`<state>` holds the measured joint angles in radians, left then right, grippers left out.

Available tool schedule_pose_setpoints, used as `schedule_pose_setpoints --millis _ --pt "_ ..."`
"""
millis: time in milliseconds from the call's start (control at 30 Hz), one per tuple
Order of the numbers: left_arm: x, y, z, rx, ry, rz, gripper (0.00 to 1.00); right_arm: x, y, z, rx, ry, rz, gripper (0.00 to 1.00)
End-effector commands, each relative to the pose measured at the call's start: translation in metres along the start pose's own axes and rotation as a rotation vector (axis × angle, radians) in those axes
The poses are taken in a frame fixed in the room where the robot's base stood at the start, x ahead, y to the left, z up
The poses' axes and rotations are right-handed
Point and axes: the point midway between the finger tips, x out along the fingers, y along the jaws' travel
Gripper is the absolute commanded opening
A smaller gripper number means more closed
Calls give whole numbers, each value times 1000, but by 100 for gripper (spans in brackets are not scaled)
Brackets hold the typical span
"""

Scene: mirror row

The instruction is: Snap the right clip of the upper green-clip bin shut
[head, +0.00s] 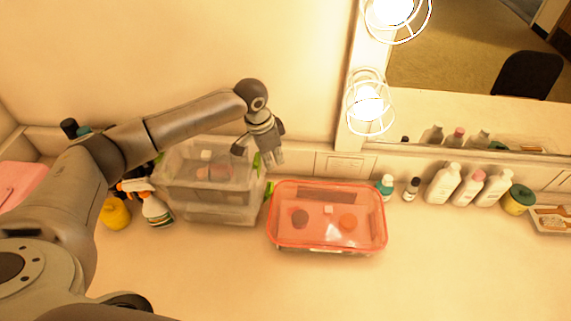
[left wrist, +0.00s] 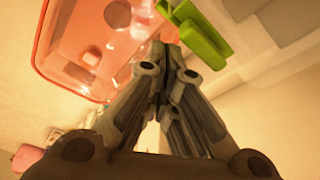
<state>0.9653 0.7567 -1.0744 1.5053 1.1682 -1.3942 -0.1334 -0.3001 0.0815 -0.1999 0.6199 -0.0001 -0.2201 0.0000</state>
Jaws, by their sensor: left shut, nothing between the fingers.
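The upper green-clip bin (head: 182,178) is a clear box stacked on a similar clear bin (head: 222,215). Its right clip, a small green tab (head: 258,162), shows at the right edge beside my gripper. In the left wrist view a large green clip (left wrist: 204,44) sits just right of the fingertips; I cannot tell whether it is fully open or shut. My left gripper (head: 270,160) points down at the bin's right side, with its fingers together and empty. It also shows in the left wrist view (left wrist: 165,48). My right gripper is not in view.
A red-lidded clear box (head: 328,242) stands close right of the stack. A spray bottle (head: 157,209) and a yellow bottle (head: 115,213) stand to the left. White bottles (head: 443,184) line the wall under the mirror. The front counter is clear.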

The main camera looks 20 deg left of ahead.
Motion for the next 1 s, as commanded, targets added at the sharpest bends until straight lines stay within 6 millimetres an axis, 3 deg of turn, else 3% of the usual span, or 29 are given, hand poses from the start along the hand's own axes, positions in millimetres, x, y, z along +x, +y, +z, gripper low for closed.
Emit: schedule_pose_setpoints --millis 800,1000 --pt "-53 5 -20 0 0 0 0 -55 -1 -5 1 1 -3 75" --pt "-54 6 -21 0 0 0 0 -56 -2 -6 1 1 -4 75"
